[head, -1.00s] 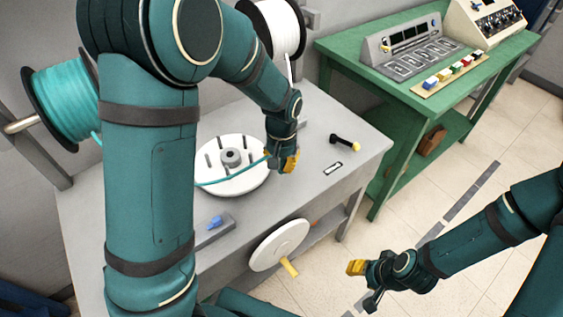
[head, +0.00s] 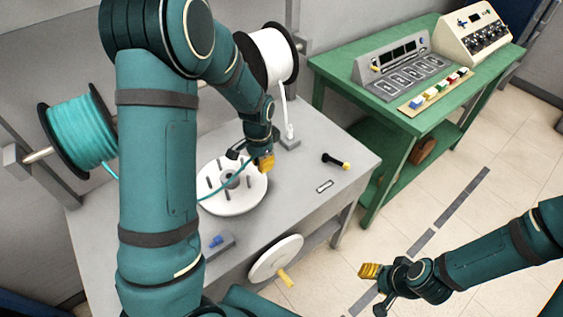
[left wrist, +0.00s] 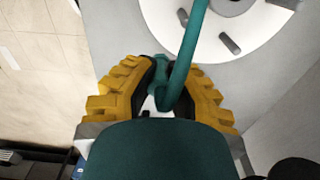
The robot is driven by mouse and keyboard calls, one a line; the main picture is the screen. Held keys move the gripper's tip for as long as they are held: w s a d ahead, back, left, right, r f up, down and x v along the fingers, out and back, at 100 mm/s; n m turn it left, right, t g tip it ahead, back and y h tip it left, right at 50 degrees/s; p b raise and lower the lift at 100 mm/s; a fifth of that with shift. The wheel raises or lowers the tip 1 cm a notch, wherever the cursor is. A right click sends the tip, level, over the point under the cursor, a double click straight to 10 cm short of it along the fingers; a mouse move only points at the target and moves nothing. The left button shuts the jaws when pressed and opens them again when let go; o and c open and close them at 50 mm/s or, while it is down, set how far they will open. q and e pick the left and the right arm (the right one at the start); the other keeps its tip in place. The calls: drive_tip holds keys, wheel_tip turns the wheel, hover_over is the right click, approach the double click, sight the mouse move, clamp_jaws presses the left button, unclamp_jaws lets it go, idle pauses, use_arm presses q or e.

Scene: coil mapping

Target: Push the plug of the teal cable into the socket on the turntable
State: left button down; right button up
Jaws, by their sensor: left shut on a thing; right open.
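The white turntable (head: 249,200) lies on the grey table, with several dark slots or pegs around its centre hub (head: 232,179). My left gripper (head: 262,160) is over its back right rim. In the left wrist view, the fingers (left wrist: 162,95) are shut on the end of the teal cable, with a teal plug (left wrist: 159,72) between them. The teal cable (head: 217,194) runs across the turntable from the teal spool (head: 80,132). I cannot make out the socket clearly. My right gripper (head: 374,285) is open and empty, low over the floor.
A white spool (head: 266,55) stands behind; its white cable ends at a small grey block (head: 289,142). A black-and-yellow tool (head: 335,160) lies on the table's right. A blue piece (head: 216,240) is near the front. The green bench (head: 390,115) is at right.

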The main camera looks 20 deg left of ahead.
use_arm(q)
drive_tip(key=s+a+r+m+p, duration=0.35)
drive_tip(key=a+m+p, duration=0.3)
drive_tip(key=a, duration=0.35)
drive_tip(key=b, duration=0.3)
hover_over(229, 176)
drive_tip(key=shift+n, duration=0.45)
drive_tip(key=shift+w+f, duration=0.15)
drive_tip(key=shift+f, duration=2.1)
drive_tip(key=shift+a+r, duration=0.1)
drive_tip(key=shift+r, duration=0.15)
use_arm(e)
drive_tip(key=r, duration=0.3)
drive_tip(key=w+r, duration=0.1)
drive_tip(key=r, duration=0.1)
drive_tip(key=shift+d+r, duration=0.15)
drive_tip(key=shift+r, duration=0.1)
drive_tip(key=shift+s+f, duration=0.1)
drive_tip(key=shift+f, duration=0.15)
use_arm(q)
drive_tip(key=shift+f, duration=0.1)
drive_tip(key=shift+f+b, duration=1)
drive_tip(key=shift+f, duration=0.05)
use_arm(e)
drive_tip(key=shift+f, duration=0.9)
use_arm(q)
drive_tip(key=shift+f+b, duration=0.85)
drive_tip(key=shift+f, duration=0.15)
use_arm(e)
drive_tip(key=shift+f, duration=0.85)
